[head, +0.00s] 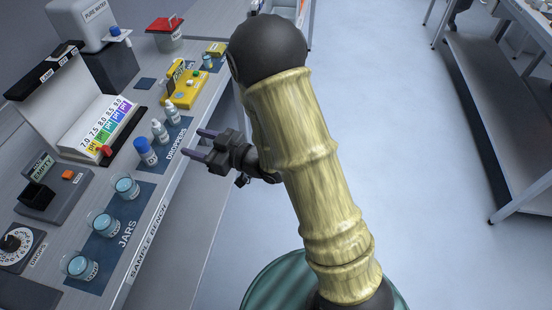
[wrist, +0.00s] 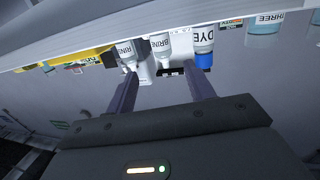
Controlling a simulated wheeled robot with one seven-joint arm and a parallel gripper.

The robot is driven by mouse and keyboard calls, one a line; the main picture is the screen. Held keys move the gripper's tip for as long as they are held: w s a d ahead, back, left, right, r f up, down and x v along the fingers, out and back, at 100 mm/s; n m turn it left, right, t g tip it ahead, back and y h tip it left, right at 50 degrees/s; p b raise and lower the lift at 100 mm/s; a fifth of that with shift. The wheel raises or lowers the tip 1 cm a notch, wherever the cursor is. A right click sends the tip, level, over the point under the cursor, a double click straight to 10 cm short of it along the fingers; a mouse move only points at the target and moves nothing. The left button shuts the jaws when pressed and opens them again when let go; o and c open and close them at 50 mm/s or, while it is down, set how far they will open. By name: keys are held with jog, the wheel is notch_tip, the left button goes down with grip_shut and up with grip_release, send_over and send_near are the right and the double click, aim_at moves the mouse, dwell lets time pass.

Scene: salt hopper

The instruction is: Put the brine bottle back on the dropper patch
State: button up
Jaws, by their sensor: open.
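Two small clear bottles with white caps stand on the bench, a nearer one (head: 160,130) and a farther one (head: 170,109). In the tilted wrist view the labels of the left bottle (wrist: 126,54) and the middle bottle (wrist: 160,47) both seem to read brine, partly cut off. A blue-capped dye bottle (head: 146,152) stands nearest; it also shows in the wrist view (wrist: 203,42). The dark blue dropper patch (head: 173,146) lies under this row; whether the farther bottle is fully on it is unclear. My gripper (head: 197,143) is open and empty, beside the row at the bench's front edge.
Three jars of blue liquid (head: 126,187) stand on the jars patch (head: 116,228) nearer me. A yellow device (head: 186,88) lies beyond the bottles. The pH chart (head: 103,126) stands behind them. Open floor (head: 400,150) lies to the right.

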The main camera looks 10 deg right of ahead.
jog(key=w+d+f+m+h, duration=0.15)
jog(key=d+m+h, duration=0.45)
jog(key=d+h, duration=0.8)
jog(key=s+d+m+g, duration=0.2)
jog(key=s+d+g, duration=0.1)
jog(key=s, duration=0.4)
jog(key=s+d+m+g, duration=0.3)
jog(key=s+d, duration=0.3)
jog(key=s, duration=0.2)
jog(key=shift+d+r+g, duration=0.3)
jog(key=shift+r+g, duration=0.05)
jog(key=shift+g, duration=0.25)
